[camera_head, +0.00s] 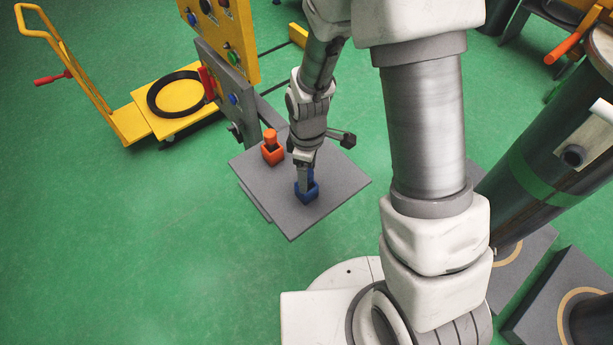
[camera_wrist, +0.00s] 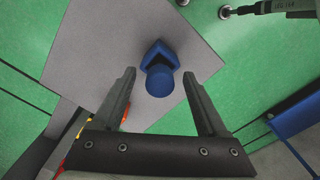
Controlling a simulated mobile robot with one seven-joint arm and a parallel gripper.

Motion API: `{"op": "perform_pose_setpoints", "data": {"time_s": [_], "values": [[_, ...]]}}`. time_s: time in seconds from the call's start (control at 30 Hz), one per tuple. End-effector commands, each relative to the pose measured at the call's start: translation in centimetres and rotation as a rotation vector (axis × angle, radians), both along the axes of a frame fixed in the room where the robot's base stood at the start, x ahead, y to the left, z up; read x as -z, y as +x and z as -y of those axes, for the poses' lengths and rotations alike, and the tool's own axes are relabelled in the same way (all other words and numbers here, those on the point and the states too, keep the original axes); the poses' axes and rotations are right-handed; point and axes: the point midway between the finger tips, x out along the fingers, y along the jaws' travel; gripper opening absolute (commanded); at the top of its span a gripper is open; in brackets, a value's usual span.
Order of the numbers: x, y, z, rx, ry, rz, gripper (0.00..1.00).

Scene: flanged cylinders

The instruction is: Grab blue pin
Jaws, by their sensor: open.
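The blue pin (camera_wrist: 160,84) shows in the wrist view as a round blue head in front of its blue square holder (camera_wrist: 157,54). In the head view the blue holder (camera_head: 306,193) sits on a grey plate (camera_head: 335,189), and the pin is largely hidden behind my gripper (camera_head: 304,183). In the wrist view my gripper (camera_wrist: 161,94) is open, with one finger on each side of the pin. A gap shows between the pin and each finger. I cannot tell how deep the fingertips reach along the pin.
An orange pin in an orange holder (camera_head: 272,150) stands on the plate, left of my gripper. A grey and yellow panel with buttons (camera_head: 232,57) rises behind it. A yellow cart (camera_head: 165,108) stands at the far left. A large dark cylinder (camera_head: 545,150) stands at right.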

Motion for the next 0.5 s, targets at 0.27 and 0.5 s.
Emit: {"op": "perform_pose_setpoints", "data": {"time_s": [0.27, 0.5], "values": [[0.09, 0.02, -0.02, 0.000, 0.000, 0.000, 0.68], [0.08, 0.02, -0.02, -0.001, 0.000, 0.000, 0.25]]}}
